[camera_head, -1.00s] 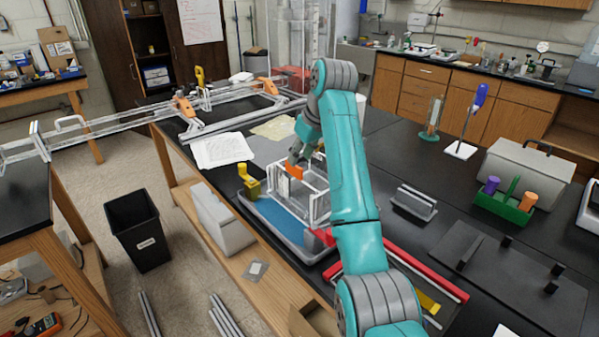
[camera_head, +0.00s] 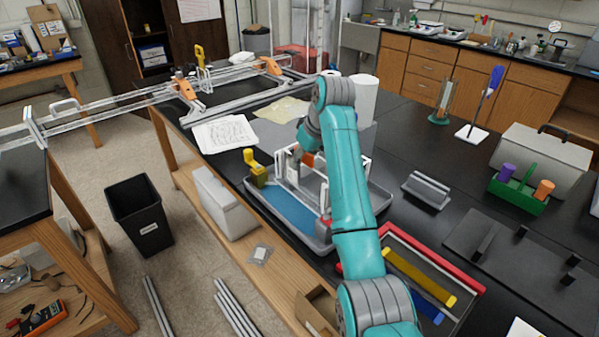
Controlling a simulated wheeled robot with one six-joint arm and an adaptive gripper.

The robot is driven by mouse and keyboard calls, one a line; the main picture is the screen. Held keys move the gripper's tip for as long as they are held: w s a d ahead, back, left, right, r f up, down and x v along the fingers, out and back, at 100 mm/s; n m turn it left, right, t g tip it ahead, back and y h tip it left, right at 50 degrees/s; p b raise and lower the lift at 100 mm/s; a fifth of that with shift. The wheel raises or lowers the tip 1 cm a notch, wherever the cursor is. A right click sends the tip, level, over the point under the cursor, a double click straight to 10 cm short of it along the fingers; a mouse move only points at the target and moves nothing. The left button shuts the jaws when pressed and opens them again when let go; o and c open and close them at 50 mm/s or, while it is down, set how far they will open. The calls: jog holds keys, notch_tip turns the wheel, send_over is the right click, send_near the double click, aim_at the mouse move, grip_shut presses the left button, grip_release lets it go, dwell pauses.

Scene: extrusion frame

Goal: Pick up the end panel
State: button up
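A grey tray (camera_head: 262,205) with a blue lining stands near the bench's left edge. A frame of pale bars (camera_head: 288,178) stands upright in it. I cannot tell for sure which piece is the end panel; a small orange piece (camera_head: 308,159) shows at the far end of the frame. My gripper (camera_head: 296,178) points down into that far end, close beside the orange piece. Its fingertips are small and partly hidden by the bars, so I cannot tell whether they are open, shut or touching anything. My arm covers the frame's right part.
A yellow clamp-like part (camera_head: 256,168) stands at the tray's left rim. White papers (camera_head: 225,133) lie behind it. A red-edged tray (camera_head: 440,260) with yellow and blue bars, a grey ribbed block (camera_head: 427,190) and a green caddy (camera_head: 518,190) are to the right.

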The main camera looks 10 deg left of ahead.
jog(key=shift+x, duration=0.8)
grip_shut()
jog(key=shift+r, duration=0.1)
